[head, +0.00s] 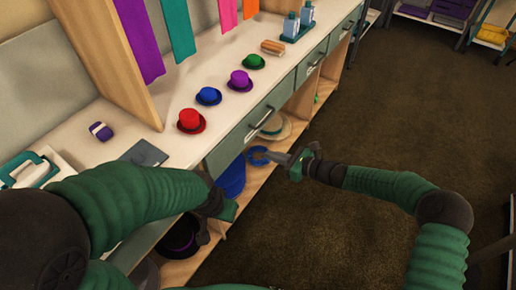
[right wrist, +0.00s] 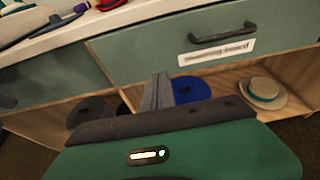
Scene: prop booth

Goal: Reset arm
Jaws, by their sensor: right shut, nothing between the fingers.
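My right gripper (head: 272,156) is in front of the counter's open lower shelf, over the floor side. It is shut with nothing between its fingers. In the right wrist view its closed fingers (right wrist: 160,85) point toward the shelf and drawer front. My left arm reaches in from the left, over the counter's front edge. My left gripper (head: 205,232) hangs in front of the lower shelf, partly hidden by its own wrist, so its opening cannot be made out.
On the counter (head: 125,97) stand red (head: 191,120), blue (head: 208,96), purple (head: 240,80) and green (head: 254,61) hats. A drawer (right wrist: 195,40) with a dark handle is shut. A straw hat (right wrist: 262,92) lies on the shelf below. Open carpet (head: 370,120) lies right.

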